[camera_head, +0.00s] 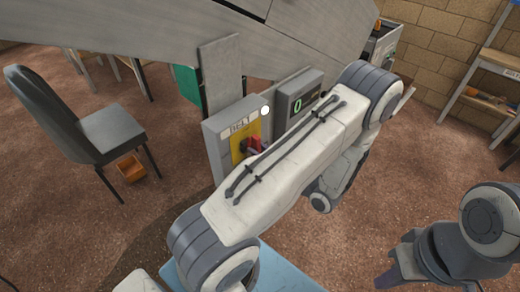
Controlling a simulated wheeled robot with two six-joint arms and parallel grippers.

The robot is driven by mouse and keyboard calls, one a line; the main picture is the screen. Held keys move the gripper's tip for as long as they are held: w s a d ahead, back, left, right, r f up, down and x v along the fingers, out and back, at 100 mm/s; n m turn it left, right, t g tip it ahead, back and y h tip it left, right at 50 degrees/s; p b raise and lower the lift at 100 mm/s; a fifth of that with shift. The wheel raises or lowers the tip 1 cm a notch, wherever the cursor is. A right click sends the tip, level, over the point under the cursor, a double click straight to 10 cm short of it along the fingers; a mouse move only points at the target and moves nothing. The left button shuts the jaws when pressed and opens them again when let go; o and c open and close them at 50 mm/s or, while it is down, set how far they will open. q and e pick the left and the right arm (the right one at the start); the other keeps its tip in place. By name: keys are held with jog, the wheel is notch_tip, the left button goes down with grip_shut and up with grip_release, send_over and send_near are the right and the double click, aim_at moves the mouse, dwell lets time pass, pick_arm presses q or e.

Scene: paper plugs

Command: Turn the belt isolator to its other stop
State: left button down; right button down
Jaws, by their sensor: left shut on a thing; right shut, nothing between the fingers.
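The belt isolator is a grey box (218,139) labelled BELT, with a yellow plate (237,136) and a red handle (256,143) on its face. A round white lamp (265,111) sits at its upper right. My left arm crosses the middle of the view and covers the right part of the isolator. My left gripper (265,147) is mostly hidden behind that arm, shut on the red handle; the contact itself is hard to see. My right gripper (386,277) is low at the right, shut and empty, well away from the isolator.
A grey display box (298,97) showing a green 0 stands right of the isolator. A large grey conveyor structure (150,28) runs above. A dark chair (75,125) and orange bin (131,168) are at left, a wooden shelf (478,72) at right. Brown floor between is open.

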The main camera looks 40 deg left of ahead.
dwell(0.4)
pick_arm(q)
jog(key=c, duration=0.8)
grip_release()
jog(key=shift+o, duration=0.2)
jog(key=d+b, duration=0.3)
jog(key=d, duration=0.7)
jog(key=shift+s+d+b, duration=0.25)
jog(key=shift+s+b, duration=0.15)
